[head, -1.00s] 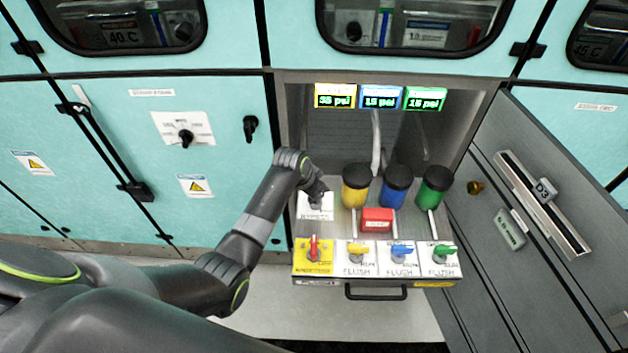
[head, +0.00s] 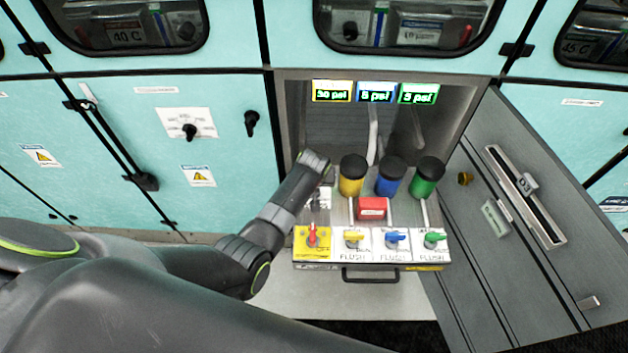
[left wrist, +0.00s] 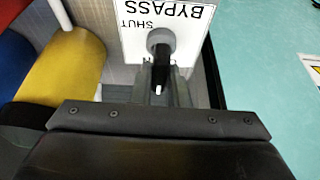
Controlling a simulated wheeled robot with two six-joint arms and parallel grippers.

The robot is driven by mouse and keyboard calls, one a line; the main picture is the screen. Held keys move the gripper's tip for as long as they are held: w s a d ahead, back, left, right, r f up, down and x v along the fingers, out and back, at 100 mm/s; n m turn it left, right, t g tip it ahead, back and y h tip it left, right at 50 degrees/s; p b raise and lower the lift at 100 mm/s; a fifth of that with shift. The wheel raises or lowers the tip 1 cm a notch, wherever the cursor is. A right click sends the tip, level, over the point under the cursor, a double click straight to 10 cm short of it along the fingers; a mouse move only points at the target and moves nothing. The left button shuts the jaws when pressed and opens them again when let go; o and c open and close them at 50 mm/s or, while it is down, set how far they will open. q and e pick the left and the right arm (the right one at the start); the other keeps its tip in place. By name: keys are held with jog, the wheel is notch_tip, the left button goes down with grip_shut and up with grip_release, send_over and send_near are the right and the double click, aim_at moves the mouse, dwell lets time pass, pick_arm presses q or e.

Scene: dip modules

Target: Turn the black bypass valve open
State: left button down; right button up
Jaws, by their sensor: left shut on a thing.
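The black bypass valve handle (left wrist: 161,72) extends from a round grey hub in the left wrist view. Its white plate (left wrist: 185,20) reads BYPASS and SHUT, upside down in this view. My left gripper (left wrist: 161,90) is shut on the handle, with a metal finger on each side. The handle points from the hub towards my gripper. In the head view my left wrist hides the handle and part of the bypass plate (head: 319,199). My right gripper is not in view.
Yellow (head: 352,176), blue (head: 391,177) and green (head: 427,178) black-capped canisters stand right of the bypass plate. A red box (head: 372,208) and a front row of coloured valves, including a red one (head: 312,236), are close by. An open grey door (head: 480,160) bounds the right.

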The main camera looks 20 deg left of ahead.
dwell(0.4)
pick_arm(q)
jog(key=c, duration=1.4)
grip_release()
jog(key=shift+r, duration=0.1)
jog(key=p+v, duration=1.3)
jog(key=v, duration=0.4)
jog(key=shift+s+p, duration=0.15)
jog(key=shift+p, duration=0.15)
jog(key=shift+d, duration=0.15)
